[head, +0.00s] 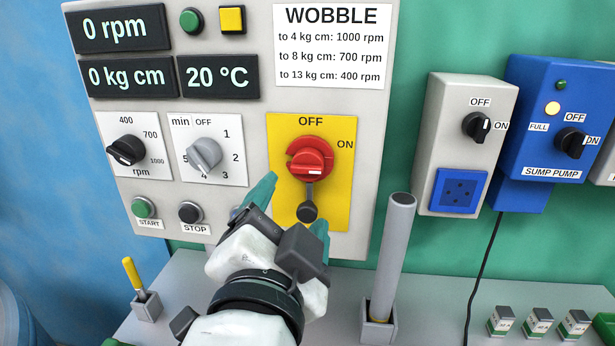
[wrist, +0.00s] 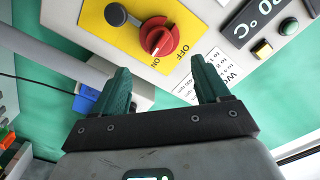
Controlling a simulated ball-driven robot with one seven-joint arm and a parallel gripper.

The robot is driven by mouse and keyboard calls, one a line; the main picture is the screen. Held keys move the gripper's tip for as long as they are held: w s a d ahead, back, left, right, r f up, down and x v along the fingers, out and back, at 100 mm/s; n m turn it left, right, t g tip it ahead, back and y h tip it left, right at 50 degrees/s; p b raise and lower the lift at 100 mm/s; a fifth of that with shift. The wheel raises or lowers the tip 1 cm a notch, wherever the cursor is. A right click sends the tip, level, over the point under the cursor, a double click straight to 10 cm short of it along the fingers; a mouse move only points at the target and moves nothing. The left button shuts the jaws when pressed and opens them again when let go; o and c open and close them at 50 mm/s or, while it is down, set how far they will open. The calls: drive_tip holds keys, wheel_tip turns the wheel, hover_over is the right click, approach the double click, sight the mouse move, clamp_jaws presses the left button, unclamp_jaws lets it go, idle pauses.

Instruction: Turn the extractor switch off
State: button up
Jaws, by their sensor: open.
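No label reading "extractor" is legible in either view. A red rotary switch (head: 310,160) on a yellow plate sits on the WOBBLE panel, its white mark on the right, toward ON; it also shows in the wrist view (wrist: 158,38). A grey box (head: 468,145) to its right has a black knob (head: 477,126) marked OFF and ON, and a blue socket below. A blue SUMP PUMP box (head: 550,120) has another black knob (head: 570,142). My gripper (head: 291,208) is open and empty in front of the red switch's lower part; its teal fingers show in the wrist view (wrist: 160,70).
A grey upright post (head: 393,255) stands right of my gripper. A yellow-handled lever (head: 134,275) stands at left. Small boxes (head: 538,322) stand on the shelf at right. A black cable (head: 484,265) hangs down. A white box (head: 606,160) is cut off at the right edge.

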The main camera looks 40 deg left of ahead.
sight(305, 173)
drive_tip(key=p+x, duration=0.2)
drive_tip(key=x, duration=0.8)
drive_tip(key=shift+w, duration=0.2)
drive_tip(key=shift+c, duration=0.3)
drive_tip(key=shift+f, duration=0.1)
drive_tip(key=c, duration=1)
